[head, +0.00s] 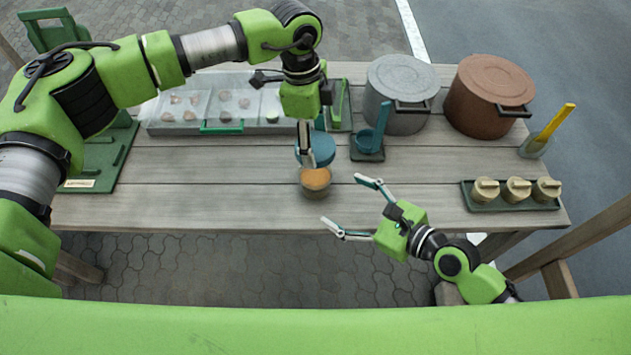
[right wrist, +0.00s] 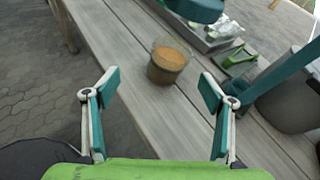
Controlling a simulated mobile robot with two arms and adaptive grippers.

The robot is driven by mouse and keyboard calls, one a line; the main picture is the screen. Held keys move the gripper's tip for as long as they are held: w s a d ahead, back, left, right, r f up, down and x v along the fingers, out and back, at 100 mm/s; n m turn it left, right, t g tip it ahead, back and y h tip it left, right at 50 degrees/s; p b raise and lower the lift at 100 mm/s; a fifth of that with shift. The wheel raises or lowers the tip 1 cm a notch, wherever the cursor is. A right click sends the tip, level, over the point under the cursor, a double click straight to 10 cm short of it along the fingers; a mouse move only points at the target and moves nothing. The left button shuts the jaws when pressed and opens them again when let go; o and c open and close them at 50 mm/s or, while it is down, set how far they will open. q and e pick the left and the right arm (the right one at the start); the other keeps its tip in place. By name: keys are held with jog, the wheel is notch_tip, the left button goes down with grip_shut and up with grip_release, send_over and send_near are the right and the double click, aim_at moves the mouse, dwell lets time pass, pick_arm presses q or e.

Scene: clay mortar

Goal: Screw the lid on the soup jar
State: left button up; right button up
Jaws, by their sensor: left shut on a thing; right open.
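The soup jar (head: 316,188) is a clear jar filled with orange-brown soup, standing upright and uncovered near the table's front edge. It also shows in the right wrist view (right wrist: 166,72), ahead of my right gripper's fingers. A round teal lid (head: 321,148) is held by my left gripper (head: 304,155), which is shut on it just above and behind the jar, apart from its rim. The lid's edge shows in the right wrist view (right wrist: 195,8). My right gripper (head: 345,206) is open and empty, to the right of and in front of the jar, its fingers spread towards it.
A grey pot (head: 402,85) and a brown pot (head: 490,95) stand at the back right. A teal ladle stand (head: 368,148) is right of the lid. A green tray (head: 500,203) holds three beige pots. A clear-covered serving case (head: 170,120) is at the back left.

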jog(key=m, duration=0.1)
jog(key=w+d+m, duration=0.1)
jog(key=shift+w+r+m+t, duration=0.2)
jog(key=shift+r+m+t, duration=0.1)
jog(key=shift+m+t, duration=0.1)
send_over(315, 174)
jog(key=s, duration=0.3)
jog(key=f, duration=0.3)
jog(key=shift+s+f, duration=0.2)
jog(key=shift+f, duration=0.1)
jog(key=shift+c, duration=0.4)
jog(key=c, duration=1.6)
pick_arm(q)
jog(key=shift+f, duration=2.5)
pick_arm(e)
jog(key=shift+c, duration=0.2)
pick_arm(q)
jog(key=shift+f, duration=0.85)
